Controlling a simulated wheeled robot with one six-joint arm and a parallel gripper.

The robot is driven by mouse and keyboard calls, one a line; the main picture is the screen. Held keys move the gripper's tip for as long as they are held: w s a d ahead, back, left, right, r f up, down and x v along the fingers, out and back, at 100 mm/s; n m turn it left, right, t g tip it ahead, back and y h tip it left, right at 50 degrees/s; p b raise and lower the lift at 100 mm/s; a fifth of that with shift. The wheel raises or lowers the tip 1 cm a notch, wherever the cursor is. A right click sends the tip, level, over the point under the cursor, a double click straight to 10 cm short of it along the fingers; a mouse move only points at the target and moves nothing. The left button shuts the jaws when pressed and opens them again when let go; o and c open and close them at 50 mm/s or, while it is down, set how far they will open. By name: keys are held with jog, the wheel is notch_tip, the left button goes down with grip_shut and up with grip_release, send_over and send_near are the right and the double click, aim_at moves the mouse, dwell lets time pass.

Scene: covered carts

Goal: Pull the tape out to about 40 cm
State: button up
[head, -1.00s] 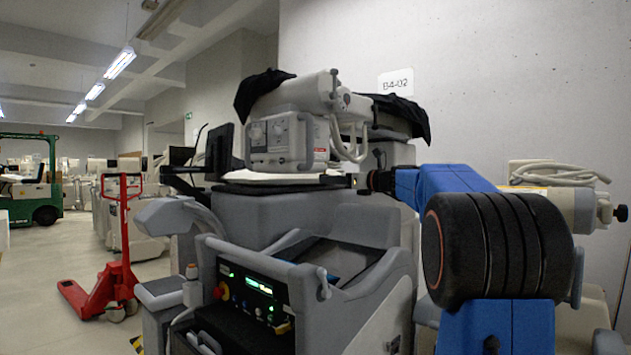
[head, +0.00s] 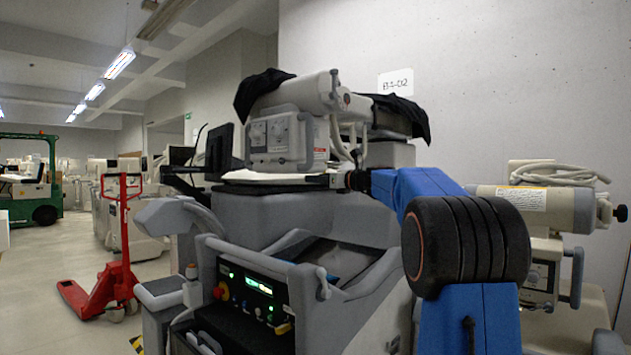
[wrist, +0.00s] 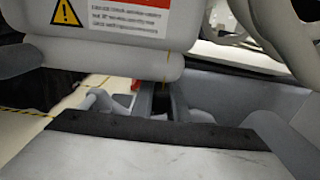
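My gripper (head: 328,180) is small in the head view, at the end of my blue arm, beside the white padded top of the grey cart. In the wrist view its two dark fingers (wrist: 161,100) point away, with a narrow dark gap between them. A thin yellow strip (wrist: 167,62) shows just above the fingers, and another thin yellow line (wrist: 25,112) runs in from the left edge. I cannot tell whether either is the tape. No tape case is clearly visible. Whether the fingers hold anything is too dark to tell.
The grey cart (head: 270,215) with a control panel (head: 252,285) fills the middle. A white machine (head: 283,138) with black covers stands above it. A wall is behind. A red pallet jack (head: 122,240) stands on the left, with open floor around it. A warning label (wrist: 125,15) hangs close above the gripper.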

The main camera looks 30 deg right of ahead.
grip_shut()
notch_tip(320, 180, down, 15)
jog(key=o, duration=0.7)
grip_release()
jog(key=shift+c, duration=0.2)
jog(key=v, duration=1.7)
jog(key=shift+s, duration=0.2)
